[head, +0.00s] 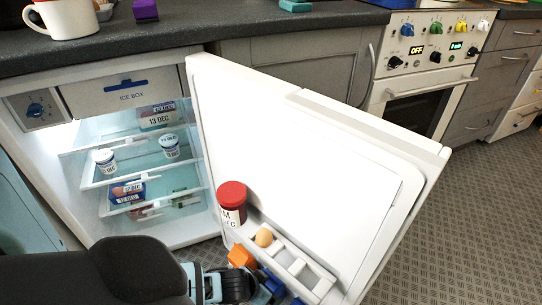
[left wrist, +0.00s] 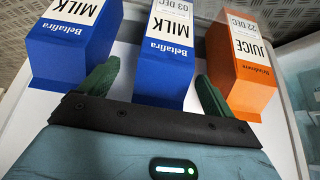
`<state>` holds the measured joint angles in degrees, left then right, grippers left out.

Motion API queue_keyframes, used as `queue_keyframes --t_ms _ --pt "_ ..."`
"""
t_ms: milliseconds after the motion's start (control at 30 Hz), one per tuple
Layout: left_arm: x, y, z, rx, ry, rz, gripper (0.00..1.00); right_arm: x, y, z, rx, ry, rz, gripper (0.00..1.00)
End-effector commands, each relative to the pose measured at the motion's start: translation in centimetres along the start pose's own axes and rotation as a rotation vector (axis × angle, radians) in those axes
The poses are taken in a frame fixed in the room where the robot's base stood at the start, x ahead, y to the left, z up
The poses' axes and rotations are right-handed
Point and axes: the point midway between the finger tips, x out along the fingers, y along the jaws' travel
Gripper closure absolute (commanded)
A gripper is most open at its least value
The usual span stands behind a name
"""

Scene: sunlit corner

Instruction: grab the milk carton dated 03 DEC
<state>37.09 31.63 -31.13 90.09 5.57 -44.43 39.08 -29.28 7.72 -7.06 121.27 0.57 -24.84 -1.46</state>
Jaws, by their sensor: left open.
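The blue milk carton dated 03 DEC (left wrist: 170,55) stands in the middle of the left wrist view, its print upside down. My left gripper (left wrist: 159,72) is open, with one green finger on each side of the carton's near end. I cannot tell whether the fingers touch it. A second blue milk carton (left wrist: 75,45) is on the left, its date out of view. An orange juice carton dated 22 DEC (left wrist: 240,60) is on the right. In the head view my left gripper (head: 256,288) is low at the open fridge door, partly hiding the cartons.
The fridge door (head: 300,150) stands wide open. Its rack also holds a red-lidded jar (head: 232,200) and an egg (head: 264,237). The fridge shelves hold dated tubs (head: 104,161) and boxes (head: 127,192). A counter edge (head: 250,25) runs above.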

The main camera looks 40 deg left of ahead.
Motion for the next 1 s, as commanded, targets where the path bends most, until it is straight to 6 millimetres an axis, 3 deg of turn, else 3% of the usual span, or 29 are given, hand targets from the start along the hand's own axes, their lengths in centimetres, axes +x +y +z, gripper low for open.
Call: queue_keyframes --t_ms 167,533,800,1000 --pt "0.6 -0.1 0.1 0.000 0.000 0.000 0.11 0.3 0.0 0.6 0.001 -0.011 -0.001 1.00" --pt "5.0 -0.6 0.4 0.000 -0.001 0.000 0.11 3.2 0.2 2.2 0.004 -0.033 -0.004 1.00" --pt "5.1 -0.6 0.2 0.000 0.001 0.000 0.11 3.4 0.3 1.5 0.002 -0.018 -0.003 1.00" --pt "5.0 -0.6 0.2 0.000 0.001 0.000 0.37 3.3 0.2 1.4 0.003 -0.017 -0.003 1.00"
